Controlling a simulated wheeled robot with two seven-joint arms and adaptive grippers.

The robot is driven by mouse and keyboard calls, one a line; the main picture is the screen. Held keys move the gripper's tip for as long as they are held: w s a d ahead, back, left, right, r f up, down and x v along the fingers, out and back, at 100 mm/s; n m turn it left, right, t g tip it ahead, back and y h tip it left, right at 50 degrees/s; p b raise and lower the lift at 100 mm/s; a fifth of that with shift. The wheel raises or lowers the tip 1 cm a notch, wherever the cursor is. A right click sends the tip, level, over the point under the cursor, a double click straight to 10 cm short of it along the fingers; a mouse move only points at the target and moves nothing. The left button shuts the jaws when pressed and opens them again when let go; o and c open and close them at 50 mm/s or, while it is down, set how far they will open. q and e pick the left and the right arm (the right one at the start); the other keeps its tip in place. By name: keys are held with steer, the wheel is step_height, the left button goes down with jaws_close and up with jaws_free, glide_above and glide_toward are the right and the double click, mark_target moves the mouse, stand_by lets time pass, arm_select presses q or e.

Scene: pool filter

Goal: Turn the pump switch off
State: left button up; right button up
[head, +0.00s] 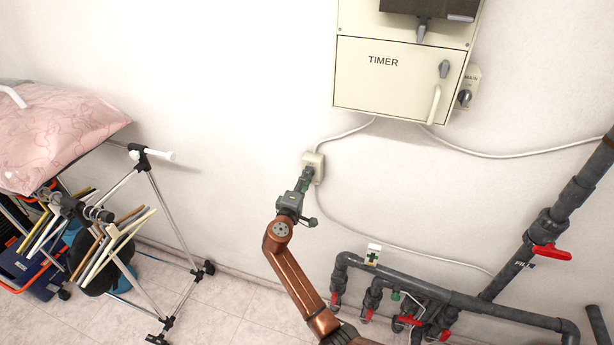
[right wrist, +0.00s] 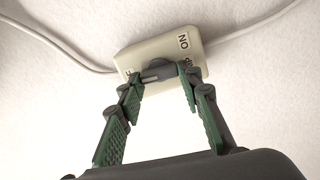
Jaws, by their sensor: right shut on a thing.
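The pump switch is a small cream box (head: 319,160) on the white wall below the timer cabinet. In the right wrist view the box (right wrist: 150,52) shows an "ON" label at its upper right; the other labels are partly hidden. A dark grey knob (right wrist: 157,70) sits on its face, between my fingertips. My right gripper (head: 308,173) reaches up to the box from below; its green-padded fingers (right wrist: 160,80) are closed on the knob. The knob's exact setting is hard to tell. My left gripper is not in view.
The timer cabinet (head: 390,82) hangs above right, with a main switch (head: 465,97) at its side. White cables run from the pump switch. Dark pipes with red valves (head: 550,252) are at lower right. A cart with a pink bag (head: 55,135) stands left.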

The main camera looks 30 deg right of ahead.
steer(key=shift+a+f+n+p, duration=0.15)
steer(key=shift+n+p, duration=0.15)
steer(key=shift+n, duration=0.3)
steer(key=o, duration=0.9)
steer(key=shift+o, duration=1.3)
steer(key=v, duration=1.2)
